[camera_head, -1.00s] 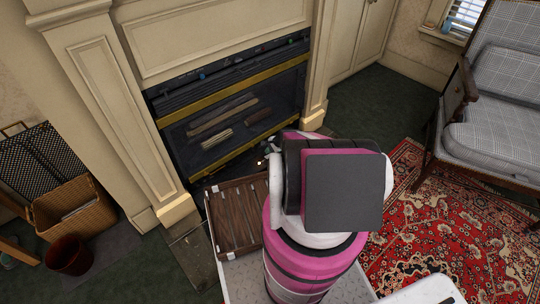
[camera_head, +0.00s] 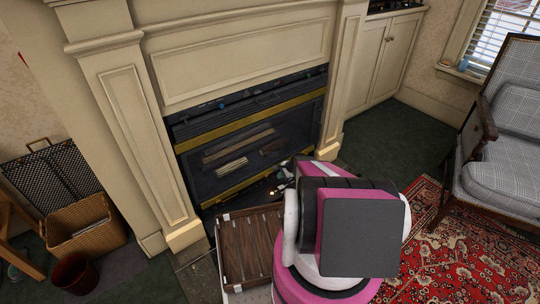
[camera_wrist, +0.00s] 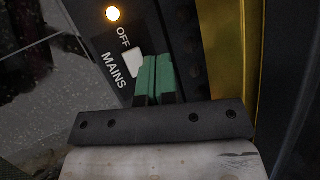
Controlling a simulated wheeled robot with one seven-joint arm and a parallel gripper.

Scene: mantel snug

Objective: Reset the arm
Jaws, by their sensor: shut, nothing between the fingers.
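My gripper (camera_wrist: 155,78) shows in the wrist view with its green-tipped fingers together and nothing between them. The fingertips are close beside a white switch (camera_wrist: 133,62) on a dark panel (camera_wrist: 108,42) marked OFF and MAINS. I cannot tell whether they touch it. A round lamp (camera_wrist: 113,14) on the panel glows warm white. In the head view my arm reaches toward the lower right of the fireplace (camera_head: 250,135), and its pink and black links hide most of the gripper and the panel.
A brown slatted wooden tray (camera_head: 250,247) lies just left of my arm. A wicker basket (camera_head: 85,226) and a dark red bin (camera_head: 74,273) stand at left. A plaid armchair (camera_head: 505,150) and red rug (camera_head: 440,250) are at right. Green carpet (camera_head: 385,140) is clear before the cupboard.

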